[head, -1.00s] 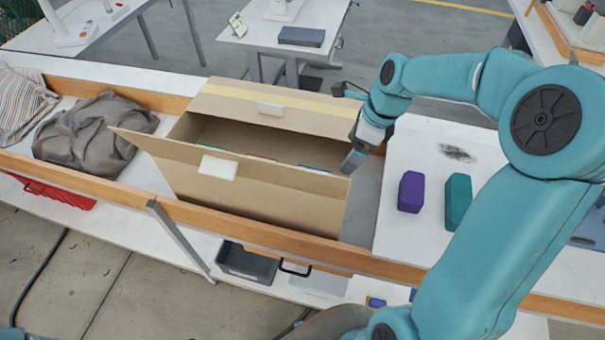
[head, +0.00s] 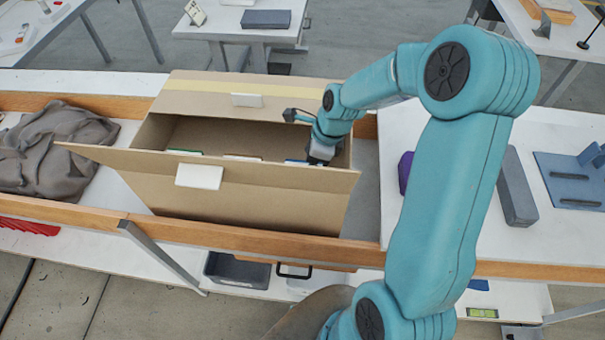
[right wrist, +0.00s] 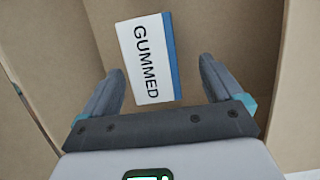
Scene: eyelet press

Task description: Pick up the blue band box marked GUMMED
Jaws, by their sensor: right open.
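The box marked GUMMED (right wrist: 146,62), white with a blue band along one edge, is inside the open cardboard carton (head: 235,203). In the head view only its blue-and-white top edge (head: 294,161) shows above the carton's front flap. My right gripper (right wrist: 163,70) is open and empty, pointing down into the carton. In the head view the fingertips are hidden behind the front flap. My left gripper is not in view.
Boxes with a green band (head: 185,152) and an orange band (head: 243,157) are in the same carton, further left. The carton's raised flaps stand close to my right gripper. A purple block (head: 405,172) is on the white table to the right, partly behind my arm.

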